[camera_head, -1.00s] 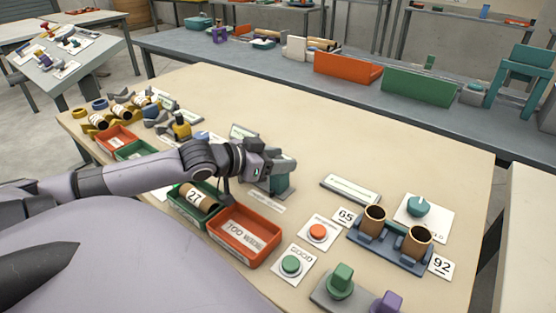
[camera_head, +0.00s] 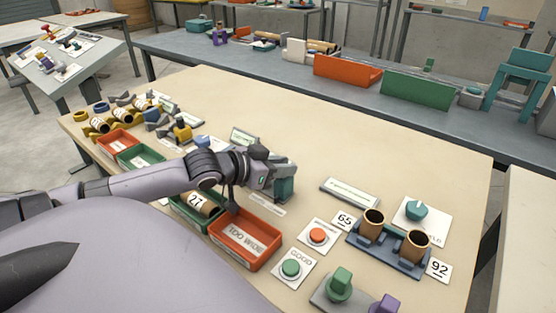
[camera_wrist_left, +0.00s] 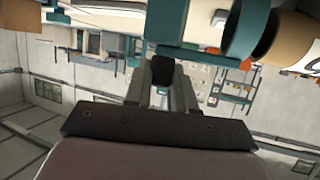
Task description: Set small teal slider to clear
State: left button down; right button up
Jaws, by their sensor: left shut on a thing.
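My left gripper (camera_head: 281,172) reaches from the left over a small grey and teal device (camera_head: 285,188) near the middle of the table. In the left wrist view, the fingers of my left gripper (camera_wrist_left: 173,76) are closed around a small dark knob (camera_wrist_left: 175,70). The knob is just in front of a teal bar (camera_wrist_left: 180,25) with a teal ring at its right. The hand hides much of the device in the head view, so the slider's setting cannot be read. My right gripper is not in view.
An orange-red bin (camera_head: 245,240) and a green bin (camera_head: 187,214) holding a tube marked 27 sit close below the left hand. Red (camera_head: 317,236) and green (camera_head: 291,268) buttons and a rack with two tubes (camera_head: 388,250) stand at right.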

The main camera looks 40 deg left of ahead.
pick_arm(q)
jog(key=shift+d+r, duration=0.1)
jog(key=shift+d, duration=0.05)
jog(key=c, duration=1.4)
grip_release()
jog(key=o, duration=0.5)
jog(key=shift+w+d, duration=0.15)
jog(key=shift+c, duration=0.2)
jog(key=shift+v, duration=1.05)
jog(key=shift+p+v, duration=0.95)
jog(key=shift+v, duration=1.5)
